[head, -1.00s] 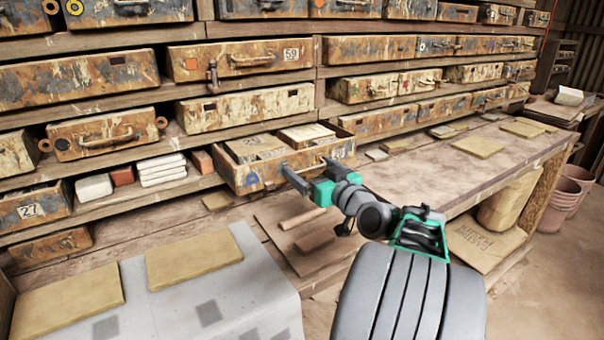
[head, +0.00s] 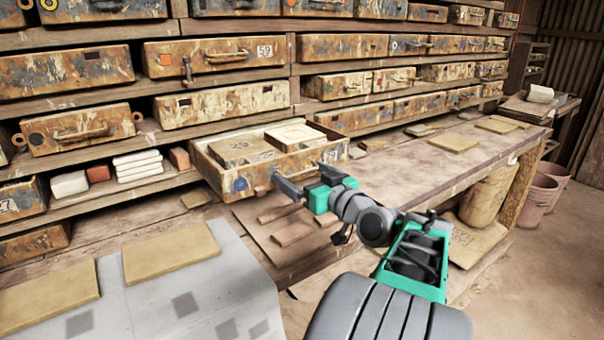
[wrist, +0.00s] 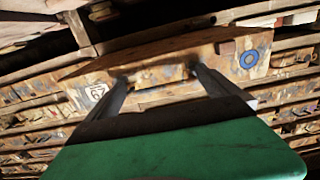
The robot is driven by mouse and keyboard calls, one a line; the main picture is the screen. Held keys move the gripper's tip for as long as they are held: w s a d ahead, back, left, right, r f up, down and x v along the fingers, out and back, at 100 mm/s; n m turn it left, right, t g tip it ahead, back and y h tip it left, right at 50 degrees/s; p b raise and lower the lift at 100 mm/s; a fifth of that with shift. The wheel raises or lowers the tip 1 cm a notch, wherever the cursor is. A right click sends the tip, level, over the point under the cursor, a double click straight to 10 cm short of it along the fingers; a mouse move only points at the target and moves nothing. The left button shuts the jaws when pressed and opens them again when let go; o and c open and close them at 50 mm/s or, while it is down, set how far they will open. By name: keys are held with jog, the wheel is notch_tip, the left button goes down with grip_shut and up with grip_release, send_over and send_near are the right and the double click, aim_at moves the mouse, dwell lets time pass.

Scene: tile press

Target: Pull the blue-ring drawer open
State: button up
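The blue-ring drawer (head: 283,170) juts out of the shelf above the bench, with its top open and flat tiles or boxes inside. Its worn front carries a blue ring (head: 240,184), which also shows in the wrist view (wrist: 249,60). My gripper (head: 305,182) is at the drawer's front. In the wrist view its two fingers (wrist: 163,82) stand apart, one at each side of the drawer's handle (wrist: 160,75), and appear closed on it. The exact finger contact is dark and partly hidden.
Other worn drawers (head: 222,105) fill the shelves around it. Tan slabs (head: 168,252) lie on a grey sheet at the lower left. Small wooden pieces (head: 292,234) lie on the bench below the drawer. The bench (head: 400,185) to the right is mostly clear.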

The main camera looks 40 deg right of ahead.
jog(key=s, duration=0.7)
jog(key=shift+s+a+r+b, duration=0.15)
jog(key=shift+s+a+b, duration=0.15)
jog(key=shift+s, duration=0.1)
jog(key=shift+d, duration=0.1)
jog(key=w+a+f+n+g+y+p, duration=0.1)
jog(key=w+a+f+g+p, duration=0.15)
jog(key=a, duration=0.35)
jog(key=w+a+f+g+y+p, duration=0.1)
jog(key=w+a+f+g+p, duration=0.15)
jog(key=a, duration=0.25)
jog(key=w+a+f+n+g+y+p, duration=0.1)
jog(key=a+g+p, duration=0.25)
jog(key=a, duration=0.25)
jog(key=s+a+f+m+g+h+p, duration=0.1)
jog(key=s+a+f+g+h+p, duration=0.1)
jog(key=s+a+g+p, duration=0.4)
jog(key=s+a+p, duration=0.1)
jog(key=s+a, duration=0.4)
jog(key=s, duration=0.1)
jog(key=shift+s+f, duration=0.25)
jog(key=shift+s, duration=0.1)
